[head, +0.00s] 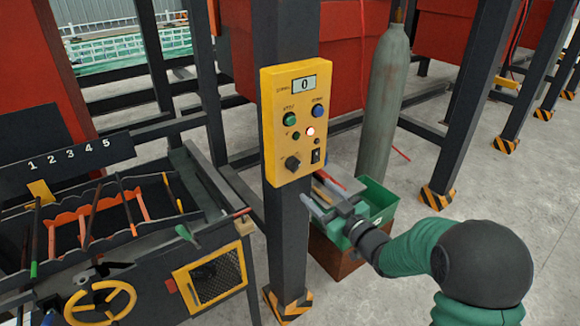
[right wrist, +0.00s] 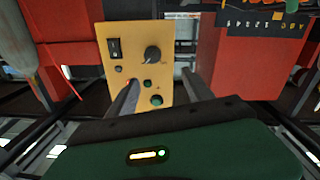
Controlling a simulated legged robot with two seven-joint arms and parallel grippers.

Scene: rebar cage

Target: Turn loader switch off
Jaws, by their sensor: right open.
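The yellow control panel (head: 296,122) is fixed to a dark post, and it also shows upside down in the right wrist view (right wrist: 128,72). Low on it are a black rotary knob (head: 292,163) and a black rocker switch (head: 316,156). The wrist view shows the rocker switch (right wrist: 114,47) and the knob (right wrist: 152,54) too. No readable label shows which is the loader switch. A lamp (head: 310,131) glows on the panel. My right gripper (head: 322,198) is open and empty, just below the panel, apart from both controls. My left gripper is not in view.
A green bin (head: 378,197) sits behind my right gripper. A grey gas cylinder (head: 383,105) stands right of the panel. A machine with a yellow handwheel (head: 100,302) and numbered plate (head: 66,150) is at left. Open concrete floor lies at right.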

